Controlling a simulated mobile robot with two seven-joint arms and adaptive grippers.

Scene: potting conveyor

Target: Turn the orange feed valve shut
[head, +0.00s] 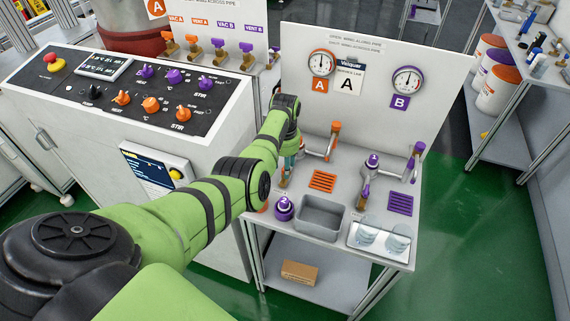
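My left arm reaches in from the lower left over the steel bench (345,185). Its gripper (288,172) points down at the bench's left side, mostly hidden behind my wrist. Whether its fingers are open or shut does not show. A bit of brass shows just under the gripper, where the orange-side valve seems to stand; its wing is hidden. An orange-handled tap (333,140) stands to the right of the gripper, apart from it. The matching purple valve (372,163) stands upright on a brass body further right. My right gripper is out of view.
The backboard carries gauges A (320,63) and B (407,80). A purple-topped bottle (284,208), grey bin (318,217) and glass-jar tray (380,243) line the bench front. A control console (130,95) with several knobs stands left. Green floor is clear at right.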

